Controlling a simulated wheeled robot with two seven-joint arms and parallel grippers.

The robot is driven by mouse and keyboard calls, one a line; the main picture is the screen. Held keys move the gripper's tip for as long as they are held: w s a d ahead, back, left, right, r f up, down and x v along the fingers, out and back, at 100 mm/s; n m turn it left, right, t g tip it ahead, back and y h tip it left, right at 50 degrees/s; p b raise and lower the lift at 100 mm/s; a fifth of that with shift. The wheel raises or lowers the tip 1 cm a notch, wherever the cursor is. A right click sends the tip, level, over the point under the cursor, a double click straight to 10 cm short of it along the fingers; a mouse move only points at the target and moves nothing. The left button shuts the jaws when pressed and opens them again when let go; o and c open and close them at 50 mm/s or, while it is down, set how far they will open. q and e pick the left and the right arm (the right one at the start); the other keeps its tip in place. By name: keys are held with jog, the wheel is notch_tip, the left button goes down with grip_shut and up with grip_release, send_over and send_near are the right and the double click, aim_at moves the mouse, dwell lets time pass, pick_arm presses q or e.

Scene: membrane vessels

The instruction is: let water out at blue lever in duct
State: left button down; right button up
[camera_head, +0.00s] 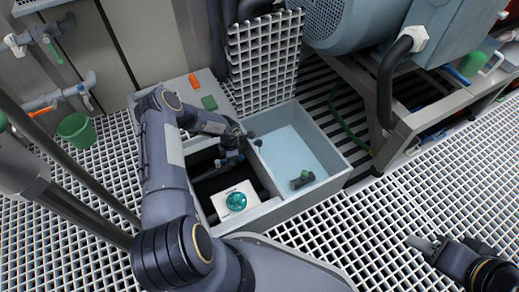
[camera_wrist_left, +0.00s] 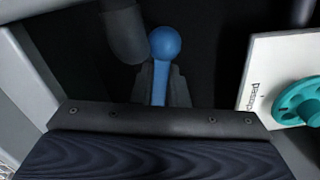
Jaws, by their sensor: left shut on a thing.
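The blue lever (camera_wrist_left: 165,43), a round knob on a flat stem, stands in the dark duct (camera_head: 203,187) in the left wrist view. My left gripper (camera_wrist_left: 160,90) is shut on its stem, with the knob showing beyond the fingertips. In the head view my left arm reaches down into the duct, and the left gripper (camera_head: 230,161) is small and dark there; the lever is mostly hidden. My right gripper (camera_head: 418,242) is at the lower right, above the grating, away from the duct; its jaw opening is unclear.
A teal handwheel (camera_head: 236,201) on a white plate stands in the duct near the left gripper; it also shows in the left wrist view (camera_wrist_left: 300,101). A raised grate (camera_head: 265,62) stands behind.

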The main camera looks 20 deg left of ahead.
pick_arm(q)
jog(key=shift+w+d, duration=0.1)
jog(key=shift+d, duration=0.35)
jog(key=s+m, duration=0.1)
jog(key=m, duration=0.1)
jog(key=s+d+m, duration=0.1)
jog(key=m, duration=0.1)
jog(key=shift+p, duration=0.4)
jog(key=s+m, duration=0.1)
jog(key=m, duration=0.1)
jog(key=s+m, duration=0.1)
jog(key=shift+d+m+p, duration=0.15)
jog(key=shift+m+p, duration=0.2)
jog(key=shift+m, duration=0.05)
jog(key=s+m, duration=0.1)
jog(key=m, duration=0.1)
jog(key=s+m, duration=0.1)
jog(key=m, duration=0.1)
jog(key=shift+s+p, duration=0.1)
jog(key=shift+p, duration=0.3)
jog(key=m, duration=0.1)
jog(key=s+a+m, duration=0.1)
jog(key=s+m, duration=0.1)
jog(key=m, duration=0.1)
jog(key=shift+a, duration=0.25)
jog(key=c, duration=1.5)
grip_release()
jog(key=shift+o, duration=0.6)
jog(key=shift+a, duration=0.2)
